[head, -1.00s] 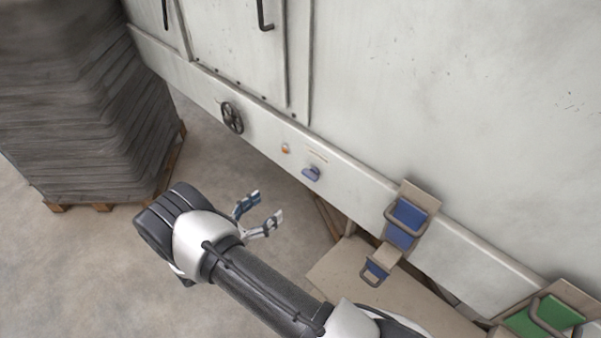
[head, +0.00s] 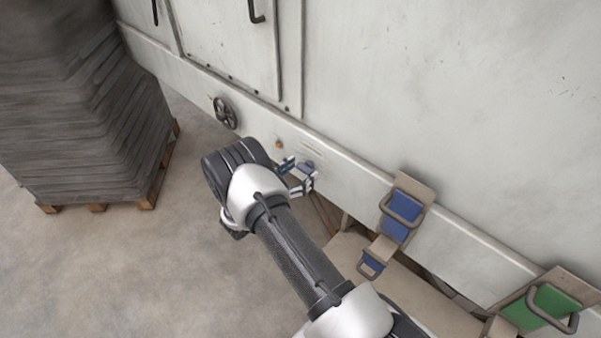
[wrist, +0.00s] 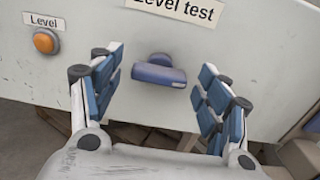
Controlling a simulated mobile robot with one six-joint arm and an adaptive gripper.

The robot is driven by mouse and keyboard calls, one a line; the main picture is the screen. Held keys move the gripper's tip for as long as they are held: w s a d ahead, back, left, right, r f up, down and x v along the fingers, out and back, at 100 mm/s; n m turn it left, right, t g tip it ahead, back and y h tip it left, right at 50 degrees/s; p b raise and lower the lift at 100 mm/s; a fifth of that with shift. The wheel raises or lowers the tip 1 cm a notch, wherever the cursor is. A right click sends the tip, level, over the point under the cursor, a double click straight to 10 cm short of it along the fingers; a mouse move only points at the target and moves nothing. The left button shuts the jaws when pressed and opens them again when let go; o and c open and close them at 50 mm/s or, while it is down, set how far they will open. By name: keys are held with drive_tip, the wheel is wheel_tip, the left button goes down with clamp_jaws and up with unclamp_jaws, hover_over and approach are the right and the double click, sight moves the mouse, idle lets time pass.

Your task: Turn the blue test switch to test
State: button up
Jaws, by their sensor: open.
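The blue test switch (wrist: 160,73) is a blue knob with a bar-shaped handle, seen in the wrist view below a "Level test" label (wrist: 175,9) on the white machine panel. Its bar lies nearly level, tilted slightly down to the right. In the head view the switch (head: 307,166) is partly hidden behind my gripper. My gripper (head: 300,174) is open just in front of the panel. In the wrist view its two blue-padded fingers (wrist: 160,95) stand left and right of the switch, with a gap on each side. Contact does not show.
An orange button (wrist: 45,41) under a "Level" label sits left of the switch. A black handwheel (head: 225,112) is farther left on the machine. Blue (head: 401,217) and green (head: 541,306) bracketed parts are to the right. A stacked pallet (head: 85,120) stands at the left.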

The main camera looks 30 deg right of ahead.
drive_tip(key=shift+w+d, duration=0.1)
drive_tip(key=shift+c, duration=0.2)
drive_tip(key=c, duration=1)
drive_tip(key=shift+m+b, duration=0.35)
drive_tip(key=shift+m, duration=0.05)
drive_tip(key=m+b, duration=0.8)
drive_tip(key=m, duration=0.3)
drive_tip(key=shift+f, duration=0.1)
drive_tip(key=shift+b, duration=0.35)
drive_tip(key=o, duration=1)
drive_tip(key=shift+o, duration=0.2)
